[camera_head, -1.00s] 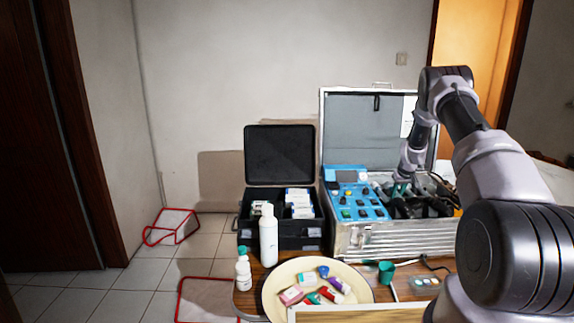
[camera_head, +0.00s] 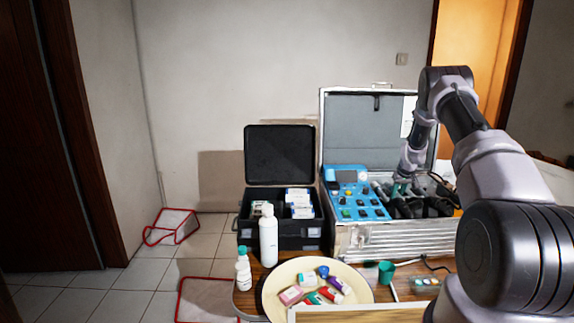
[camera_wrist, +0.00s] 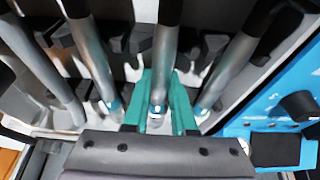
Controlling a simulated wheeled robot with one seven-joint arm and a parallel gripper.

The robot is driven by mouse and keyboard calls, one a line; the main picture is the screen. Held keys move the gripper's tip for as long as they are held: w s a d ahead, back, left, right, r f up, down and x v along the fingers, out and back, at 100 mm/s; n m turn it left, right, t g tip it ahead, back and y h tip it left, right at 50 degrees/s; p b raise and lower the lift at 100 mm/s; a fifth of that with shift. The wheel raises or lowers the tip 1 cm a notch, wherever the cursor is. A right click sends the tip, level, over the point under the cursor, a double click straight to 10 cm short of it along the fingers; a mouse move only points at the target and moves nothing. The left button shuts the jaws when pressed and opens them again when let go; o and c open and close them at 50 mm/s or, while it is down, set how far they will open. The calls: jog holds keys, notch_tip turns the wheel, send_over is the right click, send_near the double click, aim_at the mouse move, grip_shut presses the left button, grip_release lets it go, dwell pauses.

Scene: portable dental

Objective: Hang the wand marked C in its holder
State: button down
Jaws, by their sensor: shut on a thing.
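In the wrist view my gripper (camera_wrist: 163,100) has its teal fingers closed around a silver wand (camera_wrist: 162,62), which has a dark upper part and a lit tip between the fingers. Whether it carries the letter C cannot be read. Other silver wands stand on both sides of it, one to the left (camera_wrist: 96,62) and one to the right (camera_wrist: 228,72). Black holder blocks (camera_wrist: 128,38) show behind them. Whether the held wand is seated in a holder is not clear. In the head view my gripper (camera_head: 400,187) is low inside the open metal case (camera_head: 395,241).
The case's blue control panel (camera_head: 358,197) lies left of my gripper. A black open box (camera_head: 280,232) stands further left. A white bottle (camera_head: 268,238), a cream plate (camera_head: 279,285) with small items and a green cup (camera_head: 386,272) are in front.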

jog(key=shift+r, duration=3.75)
